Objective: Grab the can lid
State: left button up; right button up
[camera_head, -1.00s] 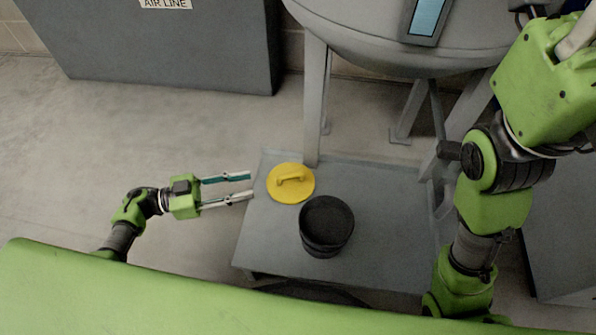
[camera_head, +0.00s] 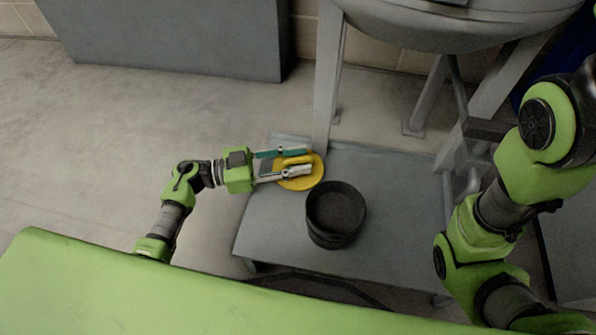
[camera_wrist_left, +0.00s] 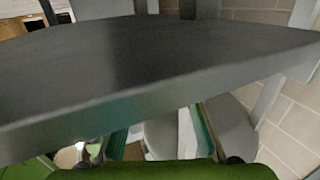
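The yellow can lid (camera_head: 301,182) lies flat near the left back corner of a low grey platform (camera_head: 400,225). A raised bar handle (camera_head: 295,160) stands on its top. My left gripper (camera_head: 308,160) reaches over the lid from the left. Its fingers are apart, one on each side of the handle, and I see a gap between them. Contact with the handle cannot be made out. The left fingers also show in the left wrist view (camera_wrist_left: 165,140), where I cannot make out the lid. My right arm is at the right; its gripper is out of view.
A black round open container (camera_head: 334,235) stands on the platform just right of the lid. A grey leg (camera_head: 328,85) of the large vessel rises behind the lid. A grey cabinet (camera_head: 170,35) stands at the back left. The platform's right part is clear.

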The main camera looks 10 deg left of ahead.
pick_arm(q)
jog(key=shift+w+d, duration=0.1)
jog(key=shift+d, duration=0.05)
grip_shut()
jog(key=shift+r, duration=0.15)
